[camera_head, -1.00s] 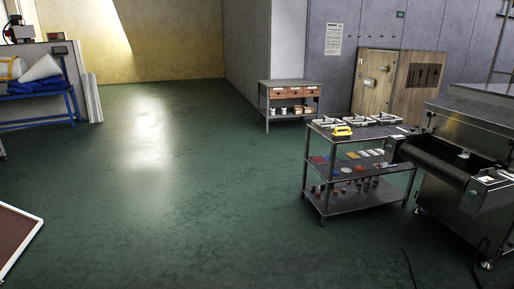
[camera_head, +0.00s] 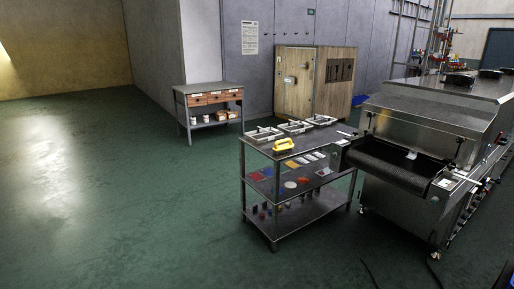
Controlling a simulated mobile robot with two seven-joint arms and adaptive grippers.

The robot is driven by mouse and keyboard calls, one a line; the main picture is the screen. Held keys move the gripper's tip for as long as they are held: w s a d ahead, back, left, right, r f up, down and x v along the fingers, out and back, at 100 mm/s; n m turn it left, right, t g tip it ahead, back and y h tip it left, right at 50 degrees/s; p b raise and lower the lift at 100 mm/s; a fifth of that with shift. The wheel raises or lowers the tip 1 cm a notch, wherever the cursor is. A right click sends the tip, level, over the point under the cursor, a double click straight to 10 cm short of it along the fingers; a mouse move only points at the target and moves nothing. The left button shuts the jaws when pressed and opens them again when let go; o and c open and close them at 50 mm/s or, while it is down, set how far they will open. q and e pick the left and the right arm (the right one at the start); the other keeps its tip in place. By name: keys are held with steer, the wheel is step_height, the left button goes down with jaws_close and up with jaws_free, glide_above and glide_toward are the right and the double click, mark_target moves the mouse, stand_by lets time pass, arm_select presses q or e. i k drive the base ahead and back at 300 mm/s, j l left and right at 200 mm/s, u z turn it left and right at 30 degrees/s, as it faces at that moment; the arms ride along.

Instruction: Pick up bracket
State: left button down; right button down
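I cannot make out for certain which thing is the bracket. A metal three-level cart (camera_head: 283,159) stands right of the middle. On its top are light trays (camera_head: 262,134) in a row and a yellow object (camera_head: 283,145). Its middle shelf holds several small flat pieces in red, blue, yellow and white, and its bottom shelf holds several small upright items, all too small to name. A small light piece (camera_head: 411,155) lies on the dark belt (camera_head: 392,165) of the dryer. Neither of my grippers is in view.
The steel tunnel dryer (camera_head: 425,122) stands right of the cart, its belt end close to it. A grey table with drawers (camera_head: 211,87) and a wooden crate (camera_head: 296,85) stand behind. Dark cables lie on the floor at the lower right. The green floor (camera_head: 120,200) at left is clear.

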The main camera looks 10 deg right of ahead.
mark_target(412, 155)
steer(key=i+l+z, duration=0.1)
steer(key=i+z, duration=0.5)
steer(key=z, duration=0.25)
steer(key=i+j+z, duration=0.1)
steer(key=i+z, duration=0.15)
steer(key=z, duration=0.15)
steer(key=i+z, duration=0.3)
steer(key=i+j+z, duration=0.25)
steer(key=i+l, duration=0.1)
steer(key=i+z, duration=0.05)
steer(key=i, duration=0.05)
